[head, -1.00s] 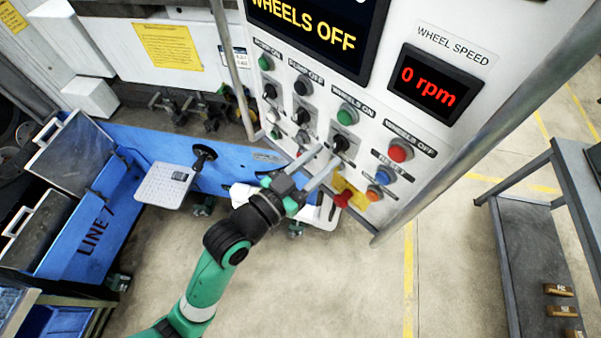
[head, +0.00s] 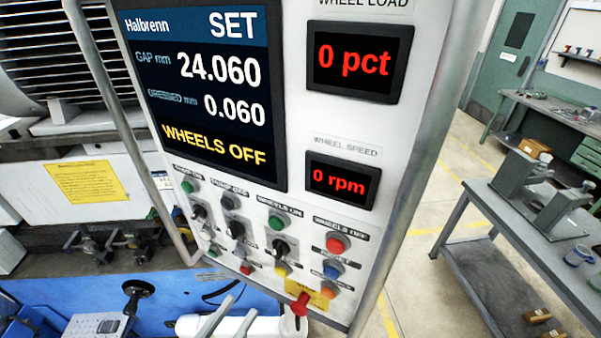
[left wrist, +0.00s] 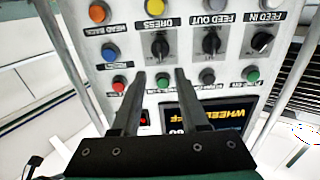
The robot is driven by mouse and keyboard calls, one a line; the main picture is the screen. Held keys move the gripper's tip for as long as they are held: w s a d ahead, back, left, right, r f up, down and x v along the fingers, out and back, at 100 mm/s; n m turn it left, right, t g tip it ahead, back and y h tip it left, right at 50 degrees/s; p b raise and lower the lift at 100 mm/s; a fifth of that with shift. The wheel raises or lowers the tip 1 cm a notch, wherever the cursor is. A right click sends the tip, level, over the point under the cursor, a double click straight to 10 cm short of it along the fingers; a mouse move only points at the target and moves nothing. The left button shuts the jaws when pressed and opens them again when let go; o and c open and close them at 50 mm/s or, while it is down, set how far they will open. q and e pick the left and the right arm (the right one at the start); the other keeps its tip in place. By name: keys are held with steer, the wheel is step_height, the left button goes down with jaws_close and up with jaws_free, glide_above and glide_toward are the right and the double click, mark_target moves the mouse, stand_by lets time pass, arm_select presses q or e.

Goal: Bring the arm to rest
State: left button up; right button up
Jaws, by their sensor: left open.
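In the left wrist view the open fingers (left wrist: 160,75) point at the panel, which appears upside down. My right gripper is not in view.
The screen (head: 215,90) reads SET, gap 24.060, and WHEELS OFF. The speed display (head: 340,181) reads 0 rpm. A red knob (head: 300,304) juts from the panel's lower edge. A grey bench (head: 480,210) stands right; floor between is clear.

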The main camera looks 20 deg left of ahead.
arm_select(q)
step_height(320, 180, up, 38)
steer(key=a+n+t+y, duration=0.1)
steer(key=t, duration=0.8)
steer(key=shift+w+f+t, duration=0.15)
steer(key=shift+w+t, duration=0.05)
steer(key=shift+t, duration=0.1)
